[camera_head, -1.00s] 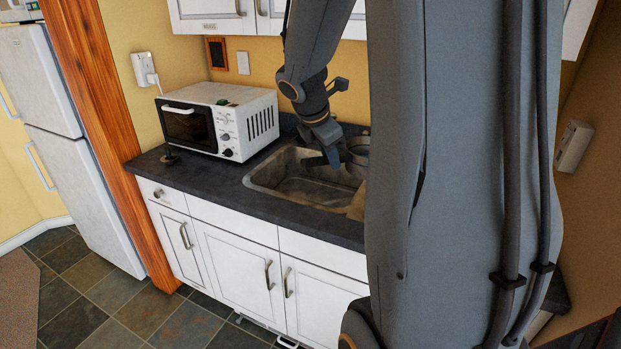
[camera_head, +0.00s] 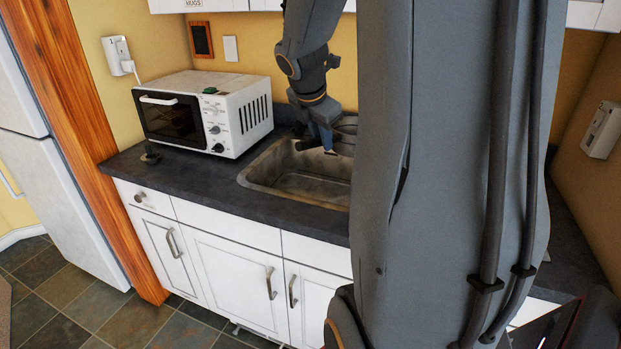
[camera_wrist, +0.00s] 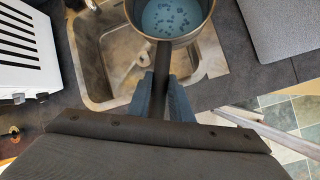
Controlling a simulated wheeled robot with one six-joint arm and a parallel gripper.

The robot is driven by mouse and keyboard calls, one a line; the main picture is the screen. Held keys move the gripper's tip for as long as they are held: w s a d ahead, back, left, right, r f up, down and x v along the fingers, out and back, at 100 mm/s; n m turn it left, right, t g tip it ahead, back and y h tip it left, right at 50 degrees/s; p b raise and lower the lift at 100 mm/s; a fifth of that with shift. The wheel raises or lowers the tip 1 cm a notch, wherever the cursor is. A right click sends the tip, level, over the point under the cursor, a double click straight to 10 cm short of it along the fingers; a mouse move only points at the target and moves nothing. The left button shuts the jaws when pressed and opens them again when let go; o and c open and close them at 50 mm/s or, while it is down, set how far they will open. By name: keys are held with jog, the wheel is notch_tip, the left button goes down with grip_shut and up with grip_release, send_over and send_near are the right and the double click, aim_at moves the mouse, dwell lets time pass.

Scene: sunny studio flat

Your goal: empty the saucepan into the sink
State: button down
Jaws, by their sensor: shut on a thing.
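My gripper (camera_wrist: 163,82) is shut on the dark straight handle (camera_wrist: 162,62) of the saucepan (camera_wrist: 192,37). The saucepan looks upright in the wrist view. Its blue contents (camera_wrist: 172,16) hold several small dark bits. The pan is over the right part of the steel sink (camera_wrist: 108,62) and hides some of it; its height above the basin is hard to judge. In the head view my gripper (camera_head: 325,142) is over the back of the sink (camera_head: 262,178). My arm hides the sink's right side there, and the pan is mostly hidden.
A white microwave (camera_head: 205,112) stands on the dark counter (camera_head: 195,187) left of the sink. White cabinets (camera_head: 235,265) are below and above the counter. A grey flat surface (camera_wrist: 282,25) lies right of the pan in the wrist view. Tiled floor (camera_head: 60,315) is open at lower left.

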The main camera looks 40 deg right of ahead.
jog(key=w+f+g+b, duration=0.1)
jog(key=w+f+b, duration=0.3)
jog(key=w+f, duration=0.1)
jog(key=shift+w+a+f+g+b, duration=0.2)
jog(key=shift+f+g+b, duration=0.1)
jog(key=shift+b, duration=0.1)
dwell(0.4)
